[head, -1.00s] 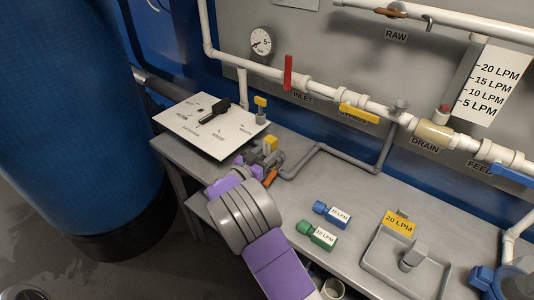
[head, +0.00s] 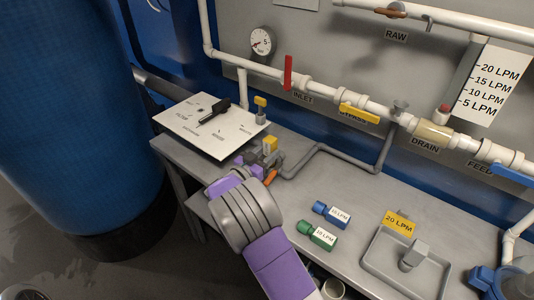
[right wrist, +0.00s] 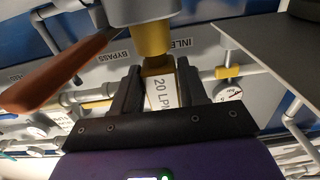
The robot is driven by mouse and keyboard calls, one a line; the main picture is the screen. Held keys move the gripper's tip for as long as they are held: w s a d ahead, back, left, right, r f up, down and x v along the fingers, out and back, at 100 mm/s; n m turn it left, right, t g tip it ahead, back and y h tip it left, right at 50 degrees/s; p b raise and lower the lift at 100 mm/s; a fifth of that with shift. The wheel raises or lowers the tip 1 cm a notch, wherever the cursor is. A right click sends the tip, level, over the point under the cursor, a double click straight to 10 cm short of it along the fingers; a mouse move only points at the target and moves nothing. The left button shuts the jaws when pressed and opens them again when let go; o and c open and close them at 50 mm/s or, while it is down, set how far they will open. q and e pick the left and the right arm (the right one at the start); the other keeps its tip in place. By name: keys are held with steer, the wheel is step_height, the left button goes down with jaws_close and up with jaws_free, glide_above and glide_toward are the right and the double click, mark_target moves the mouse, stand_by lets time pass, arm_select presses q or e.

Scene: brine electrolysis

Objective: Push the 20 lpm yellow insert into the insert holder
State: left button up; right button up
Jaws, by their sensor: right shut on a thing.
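My right gripper (right wrist: 160,95) is shut on the yellow insert (right wrist: 162,92), whose white label reads 20 LPM. In the right wrist view the insert's yellow upper end meets or lies just under a grey round fitting (right wrist: 140,10), which looks like the insert holder. I cannot tell how deep the insert sits. In the head view my right gripper (head: 250,168) is at the small pipe assembly at the back of the bench, and my wrist hides most of the insert. My left gripper is not in view.
An orange lever (right wrist: 60,70) stands close beside the right gripper. A blue insert (head: 332,214) and a green insert (head: 317,235) lie on the bench. A grey tray (head: 378,262) with a yellow 20 LPM plate (head: 398,223) is at right. A white panel (head: 190,125) is at left.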

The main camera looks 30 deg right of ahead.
steer(key=shift+s+a+f, duration=0.1)
steer(key=shift+f, duration=0.4)
steer(key=o, duration=1.2)
steer(key=shift+c, duration=0.2)
steer(key=shift+r, duration=0.3)
steer(key=shift+r, duration=0.25)
jaws_close()
steer(key=shift+f, duration=0.15)
steer(key=shift+r, duration=0.25)
stand_by(0.5)
steer(key=shift+f, duration=0.35)
stand_by(0.6)
